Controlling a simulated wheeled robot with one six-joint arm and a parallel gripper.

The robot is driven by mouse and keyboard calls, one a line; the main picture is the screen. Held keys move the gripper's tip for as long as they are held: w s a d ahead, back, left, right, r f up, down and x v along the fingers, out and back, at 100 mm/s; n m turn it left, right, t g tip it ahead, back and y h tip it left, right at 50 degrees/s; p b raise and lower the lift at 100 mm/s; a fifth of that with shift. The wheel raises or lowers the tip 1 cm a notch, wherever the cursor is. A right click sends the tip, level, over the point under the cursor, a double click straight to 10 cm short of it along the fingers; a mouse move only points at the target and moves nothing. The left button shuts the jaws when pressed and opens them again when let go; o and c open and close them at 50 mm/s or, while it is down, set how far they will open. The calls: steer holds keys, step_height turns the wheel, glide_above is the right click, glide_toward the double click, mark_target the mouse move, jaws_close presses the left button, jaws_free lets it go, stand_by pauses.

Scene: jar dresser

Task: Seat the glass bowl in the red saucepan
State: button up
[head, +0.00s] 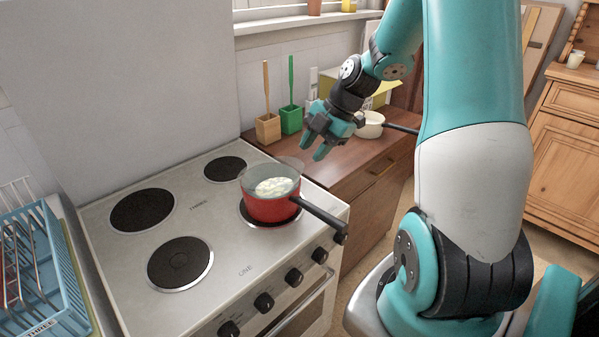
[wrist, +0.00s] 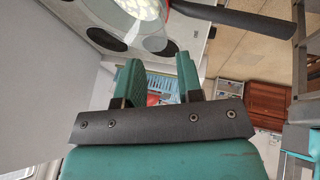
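The red saucepan (head: 270,209) stands on the right-hand front burner of the stove, its black handle (head: 320,217) pointing to the lower right. The clear glass bowl (head: 290,165) sits in the saucepan's mouth, its rim standing above the pan's rim; whether it is fully level is hard to tell. White pieces (head: 273,187) show through or inside the bowl. In the wrist view the white pieces (wrist: 134,16) and the pan handle (wrist: 245,17) show at the top edge. My gripper (head: 313,149) is open and empty, above and to the right of the bowl, apart from it.
The stove (head: 215,236) has other burners, all bare. A blue rack (head: 45,240) stands at the left. On the wooden counter (head: 330,165) are an orange holder (head: 268,128), a green holder (head: 291,120) and a white pan (head: 369,128). A wall rises behind the stove.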

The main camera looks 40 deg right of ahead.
mark_target(293, 180)
steer(key=p+x, duration=0.1)
steer(key=x, duration=0.9)
steer(key=shift+a+f, duration=0.1)
steer(key=shift+c, duration=0.5)
jaws_close()
